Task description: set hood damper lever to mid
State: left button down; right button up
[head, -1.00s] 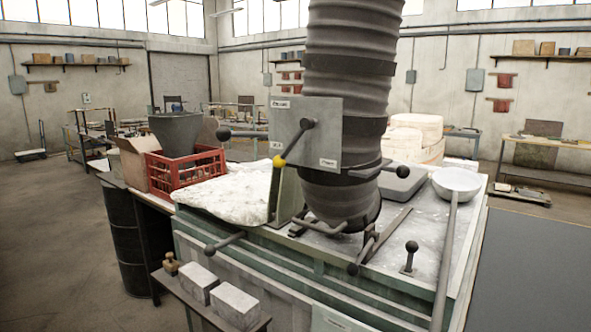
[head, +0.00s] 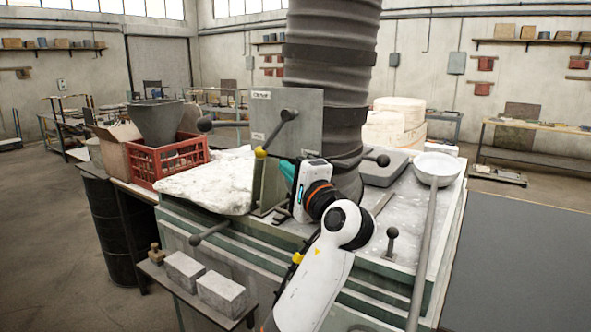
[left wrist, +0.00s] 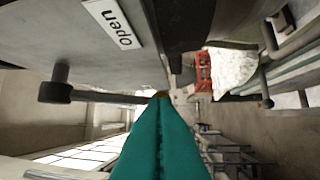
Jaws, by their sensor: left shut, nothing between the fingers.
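The damper lever (head: 276,133) is a dark rod on the grey damper plate (head: 305,112), which stands in front of the ribbed hood duct. It slants down and left from its pivot to a yellow knob (head: 261,153). The plate's small labels are hard to read in the head view; the left wrist view shows one reading "open" (left wrist: 115,22). My left gripper (head: 288,170) has teal fingers, shut and empty, just right of the knob. In the left wrist view the fingertips (left wrist: 160,98) overlap the lever's end (left wrist: 120,97); I cannot tell whether they touch. My right gripper is out of view.
The ribbed duct (head: 330,65) rises behind the plate. Dark ball-ended handles stick out nearby, one at the front left (head: 208,235). A ladle (head: 437,170) lies at the right. A red crate (head: 180,162) stands at the left, and grey blocks (head: 222,293) sit on the front shelf.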

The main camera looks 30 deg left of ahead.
aim_at(273, 135)
pick_arm(q)
jog(key=p+x, duration=0.1)
jog(key=x, duration=0.4)
jog(key=shift+f+p, duration=0.1)
jog(key=shift+p, duration=0.2)
jog(key=shift+s+a+r+m+t+y+b, duration=0.15)
jog(key=shift+a+y+b, duration=0.1)
jog(key=shift+a, duration=0.2)
jog(key=shift+w+a+r+m+t+y+b, duration=0.15)
jog(key=shift+a+b, duration=0.1)
jog(key=shift+a, duration=0.2)
jog(key=shift+s+f, duration=0.1)
jog(key=shift+f, duration=0.05)
